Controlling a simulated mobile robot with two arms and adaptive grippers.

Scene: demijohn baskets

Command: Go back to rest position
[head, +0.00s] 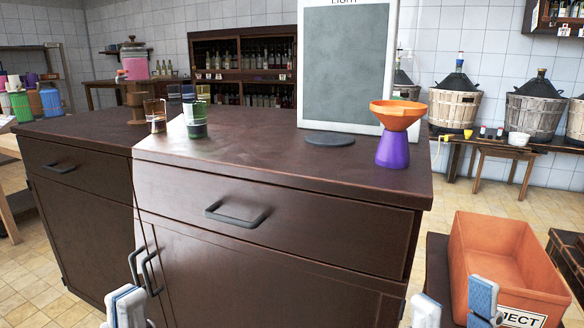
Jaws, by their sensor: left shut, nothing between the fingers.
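My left gripper (126,308) is at the bottom left edge of the head view, shut and empty, in front of the dark cabinet's door handles. My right gripper (455,308) is at the bottom right, its two fingertips apart with nothing seen between them. It is in front of the orange crate's near left corner. Only the ends of both grippers show; the arms are out of view.
The dark brown cabinet (285,180) stands close ahead. On it are an orange funnel on a purple base (395,135), a grey-faced board (345,65) and glasses (195,118). An orange crate (500,250) is at right. Basketed demijohns (455,103) stand behind.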

